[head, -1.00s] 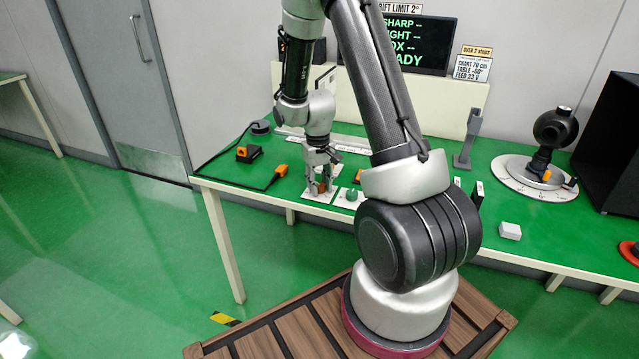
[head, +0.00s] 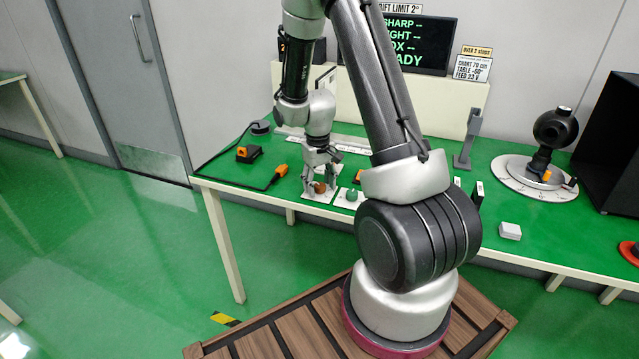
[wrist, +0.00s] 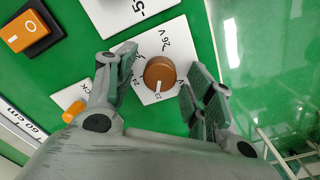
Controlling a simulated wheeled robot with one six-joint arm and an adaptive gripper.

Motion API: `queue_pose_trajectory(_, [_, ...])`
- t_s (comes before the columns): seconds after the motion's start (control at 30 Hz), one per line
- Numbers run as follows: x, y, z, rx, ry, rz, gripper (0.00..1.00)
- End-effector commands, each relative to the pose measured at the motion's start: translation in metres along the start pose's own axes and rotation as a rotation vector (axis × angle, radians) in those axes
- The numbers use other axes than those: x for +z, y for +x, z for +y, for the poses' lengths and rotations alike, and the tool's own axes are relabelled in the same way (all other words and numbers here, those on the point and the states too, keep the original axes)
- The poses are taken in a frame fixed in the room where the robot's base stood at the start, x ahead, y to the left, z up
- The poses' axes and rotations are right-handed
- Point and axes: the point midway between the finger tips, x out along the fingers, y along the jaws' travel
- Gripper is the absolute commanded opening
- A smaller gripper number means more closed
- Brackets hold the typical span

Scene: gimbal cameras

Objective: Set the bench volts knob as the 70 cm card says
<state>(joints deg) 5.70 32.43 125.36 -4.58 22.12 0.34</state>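The brown volts knob (wrist: 159,73) sits on a white dial plate (wrist: 150,96) marked with volt figures, including 26 and 24. Its white pointer line points towards the figure that reads as 23. In the head view the knob (head: 320,188) shows under my gripper (head: 319,178), near the bench's front edge. In the wrist view my gripper's fingers stand on either side of the knob with gaps, open and apart from it. The card (head: 472,68) on the back panel reads chart 70 cm, table -60°, feed 23 V.
A green knob (head: 351,195) on its own plate stands just right of the volts knob. An orange plug (head: 281,170) with a black cable lies to the left. In the wrist view an orange rocker switch (wrist: 22,33) is at top left. A white box (head: 510,231) lies further right.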

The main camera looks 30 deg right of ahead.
Motion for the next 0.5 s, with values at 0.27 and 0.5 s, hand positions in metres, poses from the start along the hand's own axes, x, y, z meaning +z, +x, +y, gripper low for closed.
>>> queue_pose_trajectory(0.27, [-0.001,-0.011,0.000,0.000,0.000,0.004,0.53])
queue_pose_trajectory(0.5, [-0.002,-0.061,0.000,0.001,-0.001,0.006,0.53])
